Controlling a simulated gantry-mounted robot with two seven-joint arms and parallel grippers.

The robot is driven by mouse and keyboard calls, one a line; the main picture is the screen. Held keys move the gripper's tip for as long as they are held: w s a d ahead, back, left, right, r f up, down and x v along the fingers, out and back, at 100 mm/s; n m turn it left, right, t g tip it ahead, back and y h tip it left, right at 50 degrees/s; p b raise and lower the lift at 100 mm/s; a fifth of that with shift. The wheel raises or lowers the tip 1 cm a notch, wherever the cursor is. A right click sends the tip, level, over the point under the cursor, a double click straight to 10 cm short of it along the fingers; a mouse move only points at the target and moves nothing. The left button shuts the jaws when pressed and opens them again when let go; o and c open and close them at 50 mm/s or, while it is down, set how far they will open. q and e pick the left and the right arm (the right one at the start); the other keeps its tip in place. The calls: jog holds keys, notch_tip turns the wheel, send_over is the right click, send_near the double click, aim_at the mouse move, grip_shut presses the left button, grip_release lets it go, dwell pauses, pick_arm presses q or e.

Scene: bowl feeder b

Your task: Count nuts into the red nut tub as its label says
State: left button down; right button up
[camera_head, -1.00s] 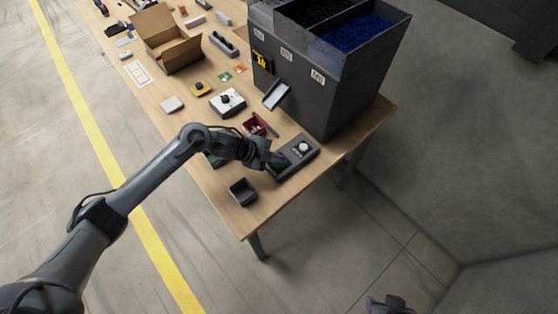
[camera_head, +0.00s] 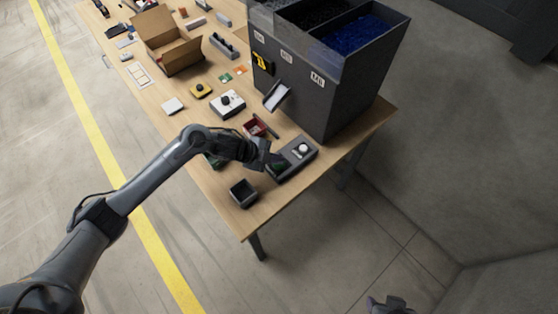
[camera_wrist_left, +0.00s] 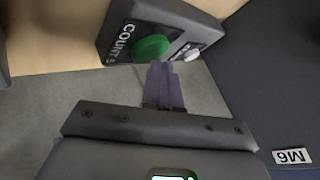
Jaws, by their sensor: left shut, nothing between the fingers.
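The red nut tub (camera_head: 254,128) sits on the wooden table below the feeder's chute; its label cannot be read. The dark bowl feeder (camera_head: 345,95) is the tall bin with black and blue parts in its top. A grey button box (camera_head: 305,161) stands in front of it. In the left wrist view the box shows a green button (camera_wrist_left: 151,47) marked COUNT and a pale button (camera_wrist_left: 191,52). My left gripper (camera_head: 274,158) is shut and empty, its purple-grey fingertips (camera_wrist_left: 164,66) close to the green button; I cannot tell if they touch.
An empty dark tray (camera_head: 243,194) sits at the table's near edge. A white box with a black knob (camera_head: 227,103), a yellow button box (camera_head: 200,90) and an open cardboard box (camera_head: 172,45) stand further back. A dark part, probably my right gripper (camera_head: 390,305), shows at the bottom edge.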

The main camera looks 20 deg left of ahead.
pick_arm(q)
jog(key=shift+r+p, duration=0.3)
jog(key=shift+r, duration=0.2)
notch_tip(320, 180, up, 5)
jog(key=p, duration=0.5)
dwell(0.7)
